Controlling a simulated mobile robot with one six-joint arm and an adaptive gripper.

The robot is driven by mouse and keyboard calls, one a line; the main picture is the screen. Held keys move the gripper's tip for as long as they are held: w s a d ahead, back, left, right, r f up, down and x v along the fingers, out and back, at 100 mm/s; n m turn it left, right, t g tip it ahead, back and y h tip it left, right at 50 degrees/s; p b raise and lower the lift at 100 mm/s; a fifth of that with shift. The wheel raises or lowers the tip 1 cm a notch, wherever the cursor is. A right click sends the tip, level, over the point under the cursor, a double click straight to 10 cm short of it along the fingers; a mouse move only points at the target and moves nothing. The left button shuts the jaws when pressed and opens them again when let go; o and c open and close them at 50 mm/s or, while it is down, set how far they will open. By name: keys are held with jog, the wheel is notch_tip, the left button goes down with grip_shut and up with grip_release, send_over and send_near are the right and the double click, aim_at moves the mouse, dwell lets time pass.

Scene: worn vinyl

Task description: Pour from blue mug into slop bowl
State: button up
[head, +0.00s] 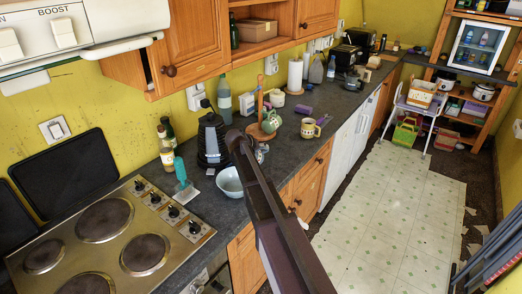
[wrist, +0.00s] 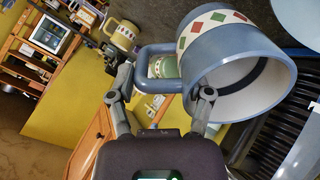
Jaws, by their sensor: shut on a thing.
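The blue mug (wrist: 212,68), with a pale band of red and green diamonds, fills the upper right of the wrist view. It is tilted, its open mouth facing the lower right; I see a pale inner wall and a dark inside, but no liquid. My gripper (wrist: 163,96) is shut on the mug, its fingers around the handle side. The slop bowl (head: 229,182) seems to be the pale blue bowl on the counter near the hob in the head view. A pale blue curved surface (wrist: 299,16) beside the mug may be this bowl.
A black ribbed appliance (head: 211,143) stands behind the bowl. A mug tree (head: 262,108) with a green mug (head: 270,122) and a cream mug (head: 309,129) stand farther along the counter. Bottles (head: 166,152) and the hob (head: 106,220) are on the left.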

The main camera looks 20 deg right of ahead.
jog(key=shift+f+b, duration=0.7)
jog(key=shift+f, duration=0.2)
jog(key=shift+s+a+r+t+h+b, duration=0.25)
jog(key=shift+a+r+t+h+b, duration=0.15)
jog(key=shift+h+b, duration=0.3)
jog(key=shift+s+a+r+t+h+b, duration=0.25)
jog(key=shift+t+h+b, duration=0.25)
jog(key=shift+b, duration=0.25)
jog(key=shift+d+r, duration=0.1)
jog(key=shift+r, duration=0.1)
jog(key=shift+w, duration=0.1)
jog(key=shift+f, duration=0.1)
jog(key=shift+f+b, duration=0.65)
jog(key=shift+b, duration=0.05)
jog(key=shift+s+a+r+t+h+b, duration=0.15)
jog(key=shift+s+a+t+h+b, duration=0.45)
jog(key=shift+h+b, duration=0.7)
